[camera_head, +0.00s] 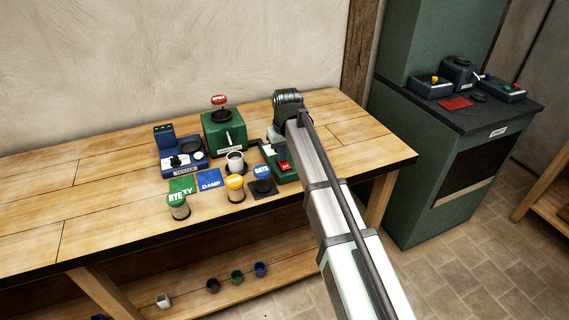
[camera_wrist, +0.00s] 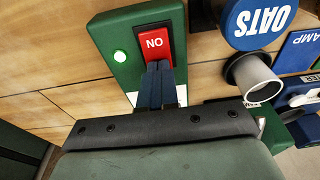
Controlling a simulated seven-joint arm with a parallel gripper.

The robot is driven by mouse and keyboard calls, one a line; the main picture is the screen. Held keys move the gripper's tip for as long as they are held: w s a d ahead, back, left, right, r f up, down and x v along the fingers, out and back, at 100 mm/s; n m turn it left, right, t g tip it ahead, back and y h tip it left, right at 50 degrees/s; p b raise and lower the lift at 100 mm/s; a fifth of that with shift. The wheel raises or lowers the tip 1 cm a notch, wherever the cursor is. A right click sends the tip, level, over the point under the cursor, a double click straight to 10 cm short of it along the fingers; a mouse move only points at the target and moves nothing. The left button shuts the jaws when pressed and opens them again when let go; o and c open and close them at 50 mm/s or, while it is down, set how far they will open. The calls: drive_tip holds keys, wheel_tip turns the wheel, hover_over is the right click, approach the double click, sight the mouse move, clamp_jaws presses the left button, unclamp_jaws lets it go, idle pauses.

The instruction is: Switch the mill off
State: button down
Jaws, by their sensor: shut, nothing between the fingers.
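The mill's green switch box (camera_wrist: 117,40) has a red rocker (camera_wrist: 153,43), its lettering upside down in the wrist view, where it looks like "NO".
An OATS jar (camera_head: 262,181), a yellow-lidded jar (camera_head: 235,188), a pale cup (camera_head: 235,162) and a green-lidded RYE jar (camera_head: 178,206) crowd the bench front. A blue tester (camera_head: 183,155) stands left. The bench (camera_head: 110,205) is clear at the far left. Other devices sit on a dark cabinet (camera_head: 452,110).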

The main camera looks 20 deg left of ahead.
drive_tip(key=shift+r, duration=3.45)
